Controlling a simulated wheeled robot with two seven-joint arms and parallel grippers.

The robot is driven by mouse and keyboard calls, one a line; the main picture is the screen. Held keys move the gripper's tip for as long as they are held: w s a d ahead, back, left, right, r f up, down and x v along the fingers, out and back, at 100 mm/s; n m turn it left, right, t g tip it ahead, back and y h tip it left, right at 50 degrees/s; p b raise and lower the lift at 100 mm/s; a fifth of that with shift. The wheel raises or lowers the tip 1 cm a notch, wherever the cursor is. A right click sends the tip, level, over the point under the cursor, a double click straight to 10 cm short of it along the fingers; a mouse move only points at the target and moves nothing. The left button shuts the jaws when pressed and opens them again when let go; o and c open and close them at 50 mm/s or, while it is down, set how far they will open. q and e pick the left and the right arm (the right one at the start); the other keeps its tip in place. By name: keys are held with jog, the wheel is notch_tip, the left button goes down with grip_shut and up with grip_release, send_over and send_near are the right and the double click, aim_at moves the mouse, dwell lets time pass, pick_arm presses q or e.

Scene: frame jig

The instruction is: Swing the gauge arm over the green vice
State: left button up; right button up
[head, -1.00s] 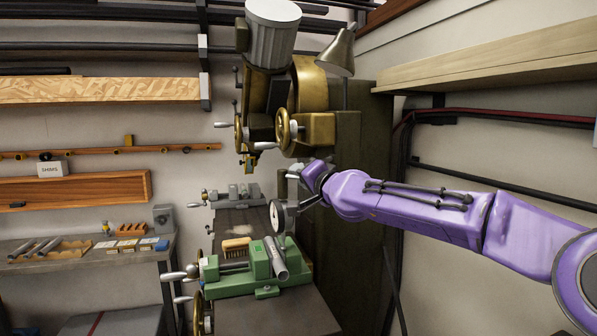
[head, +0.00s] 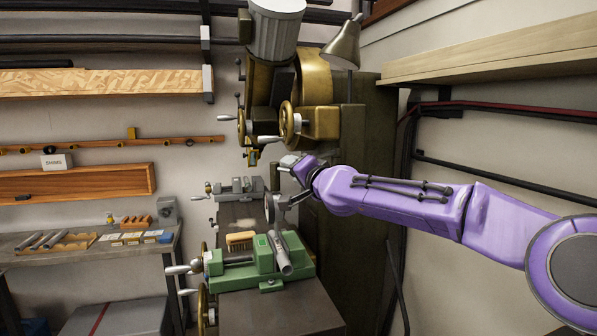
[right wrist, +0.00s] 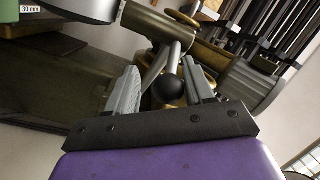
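The green vice (head: 228,278) stands on the machine table with a grey cylinder (head: 280,254) in it. The gauge arm (head: 300,197) carries a round dial (head: 270,209) that shows just above the vice's back edge in the picture. My right gripper (head: 287,161) is up beside the machine column, above the dial. In the right wrist view, a black ball knob (right wrist: 166,91) on a grey rod (right wrist: 164,58) lies between the fingers of my right gripper (right wrist: 163,88). The fingers stand apart, with a narrow gap at the knob's left side. My left gripper is not in view.
The milling head (head: 275,85) and its handwheels hang behind the vice. A brush (head: 240,240) lies behind the vice. A lamp (head: 343,45) is above my right arm. A bench (head: 90,250) with small parts stands at left. The machine table's front is clear.

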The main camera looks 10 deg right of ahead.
jog(key=shift+s+a+r, duration=0.1)
jog(key=shift+s+r, duration=0.1)
jog(key=b+v, duration=0.3)
jog(key=v, duration=0.7)
jog(key=shift+s, duration=0.25)
